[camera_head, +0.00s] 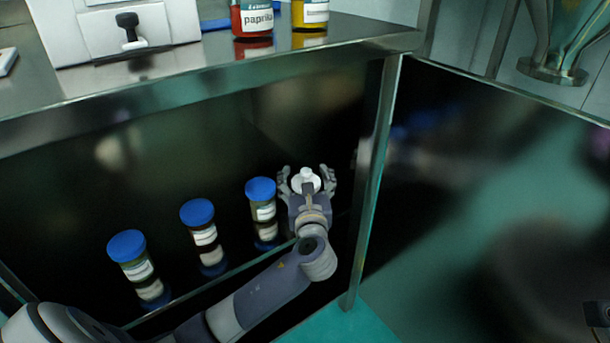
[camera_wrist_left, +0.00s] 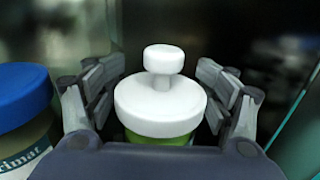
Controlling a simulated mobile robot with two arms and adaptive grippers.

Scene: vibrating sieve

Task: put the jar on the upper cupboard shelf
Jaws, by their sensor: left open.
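The jar (camera_wrist_left: 158,108) has a white knobbed lid and a strip of green below it in the left wrist view. In the head view its white lid (camera_head: 305,184) shows inside the cupboard, at the right end of a row of blue-lidded jars. My left gripper (camera_head: 307,170) is open, with its fingers on both sides of the jar; small gaps show between fingers and lid in the wrist view. The jar's base is hidden, so I cannot tell its contact with the upper shelf (camera_head: 225,281). My right gripper is not in view.
Three blue-lidded jars (camera_head: 261,190), (camera_head: 198,213), (camera_head: 127,247) stand on the shelf to the left. The cupboard's right post (camera_head: 373,185) is close to my gripper. Red paprika (camera_head: 252,18) and yellow (camera_head: 310,12) containers and a white box (camera_head: 115,30) are on top.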

